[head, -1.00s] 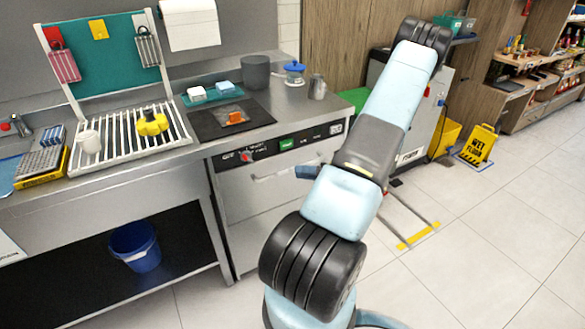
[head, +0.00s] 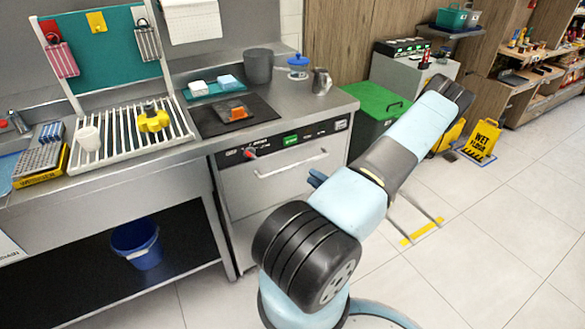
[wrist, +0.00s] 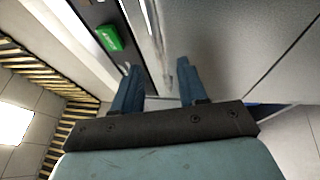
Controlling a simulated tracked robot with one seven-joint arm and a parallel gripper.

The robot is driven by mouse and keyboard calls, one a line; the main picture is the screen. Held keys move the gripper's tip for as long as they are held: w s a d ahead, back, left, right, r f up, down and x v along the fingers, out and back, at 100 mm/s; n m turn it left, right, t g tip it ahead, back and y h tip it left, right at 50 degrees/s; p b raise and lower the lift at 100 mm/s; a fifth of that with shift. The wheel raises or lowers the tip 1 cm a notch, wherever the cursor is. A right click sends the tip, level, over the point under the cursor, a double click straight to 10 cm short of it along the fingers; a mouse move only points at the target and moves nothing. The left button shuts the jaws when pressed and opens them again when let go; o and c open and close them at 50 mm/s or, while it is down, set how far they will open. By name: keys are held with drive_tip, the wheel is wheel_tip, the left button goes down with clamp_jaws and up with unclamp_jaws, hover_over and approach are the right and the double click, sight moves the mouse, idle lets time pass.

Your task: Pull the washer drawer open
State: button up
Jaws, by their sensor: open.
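The washer drawer (head: 265,190) is a grey metal front under the counter, flush with the cabinet, and looks shut. Its bar handle (head: 290,164) runs across the top, below a black control panel (head: 285,143) with a green display and a red knob. My gripper (wrist: 157,78) is open, its two blue fingers apart in the wrist view, close to the drawer front. A pale bar, apparently the handle, runs toward the gap between them; I cannot tell whether they touch it. In the head view my arm hides most of the gripper; only a blue fingertip shows beside the handle's right end.
The steel counter (head: 300,105) above holds a grey pot (head: 258,66), a blue-lidded jar and a dark mat. A green-lidded bin (head: 378,102) stands to the right. A yellow wet-floor sign (head: 483,141) stands farther off. The tiled floor before the washer is mostly clear.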

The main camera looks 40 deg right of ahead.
sight(296, 166)
drive_tip(key=x, duration=0.9)
drive_tip(key=shift+w, duration=0.2)
clamp_jaws()
